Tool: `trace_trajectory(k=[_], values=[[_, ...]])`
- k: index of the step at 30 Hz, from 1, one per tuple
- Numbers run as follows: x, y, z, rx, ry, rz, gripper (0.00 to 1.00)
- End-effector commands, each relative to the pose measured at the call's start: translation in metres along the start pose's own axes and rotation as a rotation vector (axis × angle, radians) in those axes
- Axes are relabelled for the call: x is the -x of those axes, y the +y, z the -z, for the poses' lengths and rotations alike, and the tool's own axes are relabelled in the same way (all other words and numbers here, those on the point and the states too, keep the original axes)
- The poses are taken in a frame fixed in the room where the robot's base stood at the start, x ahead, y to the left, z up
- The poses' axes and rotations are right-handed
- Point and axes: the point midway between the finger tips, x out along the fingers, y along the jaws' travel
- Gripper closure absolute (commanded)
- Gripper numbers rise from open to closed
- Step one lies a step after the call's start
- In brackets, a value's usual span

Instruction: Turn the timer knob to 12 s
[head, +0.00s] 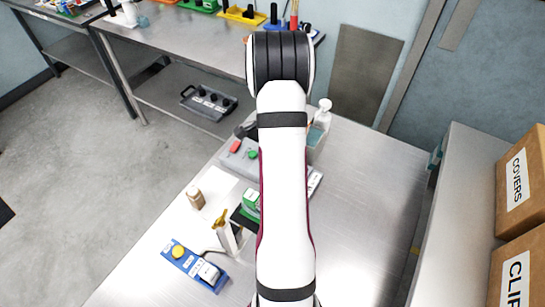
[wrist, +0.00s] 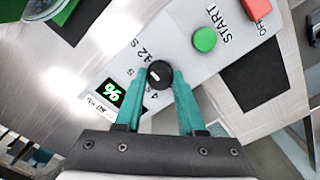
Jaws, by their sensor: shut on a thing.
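The round black timer knob (wrist: 158,74) sits on the light grey control panel (wrist: 185,45) in the wrist view. My gripper (wrist: 161,76) has its teal fingers on either side of the knob and is shut on it. A small pale mark shows on the knob's face; which label it points at is hard to tell. Printed labels, including "12 S" and "4 S", lie along the knob's left side. In the head view my arm hides the knob and gripper, and part of the panel (head: 238,160) shows.
A green START button (wrist: 204,40) and a red OFF button (wrist: 257,8) are on the panel. A small green-lit display (wrist: 112,92) is left of the knob.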

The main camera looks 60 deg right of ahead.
Motion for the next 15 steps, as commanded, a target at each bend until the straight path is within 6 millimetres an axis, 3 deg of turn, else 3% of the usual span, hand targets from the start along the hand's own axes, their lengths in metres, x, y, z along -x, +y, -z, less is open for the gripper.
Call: trace_trajectory(k=[4,5,9,15], values=[[0.0007,-0.0003,0.0001,-0.002,0.000,0.001,1.00],[0.0007,-0.0003,0.0001,-0.002,0.000,0.001,0.56],[0.0004,-0.0002,0.0001,-0.001,0.000,0.001,0.31],[0.0002,-0.0001,0.0001,0.000,0.000,0.000,0.31]])
